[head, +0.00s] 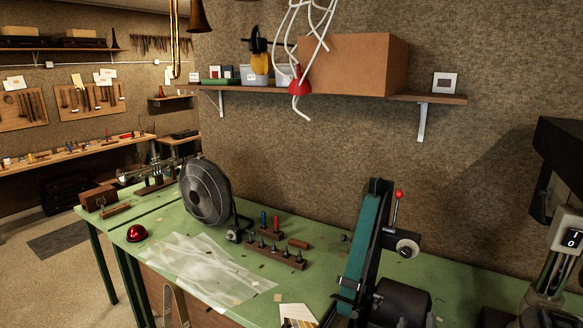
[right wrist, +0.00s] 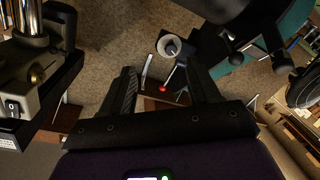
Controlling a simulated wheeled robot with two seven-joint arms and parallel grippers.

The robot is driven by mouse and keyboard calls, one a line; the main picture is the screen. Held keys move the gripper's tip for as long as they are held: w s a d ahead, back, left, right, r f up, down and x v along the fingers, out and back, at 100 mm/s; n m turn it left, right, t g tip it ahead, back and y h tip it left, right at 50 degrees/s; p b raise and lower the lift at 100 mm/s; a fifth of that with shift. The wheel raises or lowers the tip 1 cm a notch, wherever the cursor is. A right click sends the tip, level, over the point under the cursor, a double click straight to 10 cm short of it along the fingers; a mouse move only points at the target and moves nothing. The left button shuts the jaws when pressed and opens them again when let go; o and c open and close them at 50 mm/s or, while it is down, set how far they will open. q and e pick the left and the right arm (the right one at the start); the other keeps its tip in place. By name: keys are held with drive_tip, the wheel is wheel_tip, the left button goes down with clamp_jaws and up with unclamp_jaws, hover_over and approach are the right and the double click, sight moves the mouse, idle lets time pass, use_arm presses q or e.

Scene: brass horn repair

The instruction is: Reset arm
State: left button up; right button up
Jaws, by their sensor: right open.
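My right gripper (right wrist: 162,74) shows in the right wrist view, with its two dark fingers spread apart. I cannot make out the right gripper clearly in the head view. My left gripper is in neither view.
A belt grinder with a teal belt (head: 360,236) stands on the green bench (head: 440,268). A machine with a switch box (head: 566,238) rises at the right edge. A fan (head: 206,190), plastic sheet (head: 205,268) and red dome (head: 136,233) occupy the bench's left. A shelf (head: 385,97) hangs above.

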drive_tip(key=s+a+f+g+y+b, duration=0.1)
drive_tip(key=a+f+g+y, duration=0.2)
drive_tip(key=f, duration=0.7)
drive_tip(key=s+a+f+m+g+y+b, duration=0.1)
drive_tip(key=s+a+f+y, duration=0.1)
drive_tip(key=a+f, duration=0.5)
drive_tip(key=s+a+f+g+y+b, duration=0.1)
drive_tip(key=f+g+y, duration=0.2)
drive_tip(key=f, duration=0.9)
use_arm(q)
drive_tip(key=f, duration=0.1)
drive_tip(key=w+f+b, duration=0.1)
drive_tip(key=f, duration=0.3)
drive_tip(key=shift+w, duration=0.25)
use_arm(e)
drive_tip(key=s+a+f+m+g+y, duration=0.1)
drive_tip(key=s+a+f+g, duration=0.3)
drive_tip(key=s+f, duration=0.3)
drive_tip(key=s+a+f+m+g+y, duration=0.2)
drive_tip(key=s+f, duration=0.5)
drive_tip(key=s, duration=0.4)
drive_tip(key=a+g, duration=0.1)
drive_tip(key=a, duration=0.1)
drive_tip(key=shift+s+a+g+y, duration=0.3)
drive_tip(key=shift+a+g, duration=0.05)
drive_tip(key=shift+g, duration=0.05)
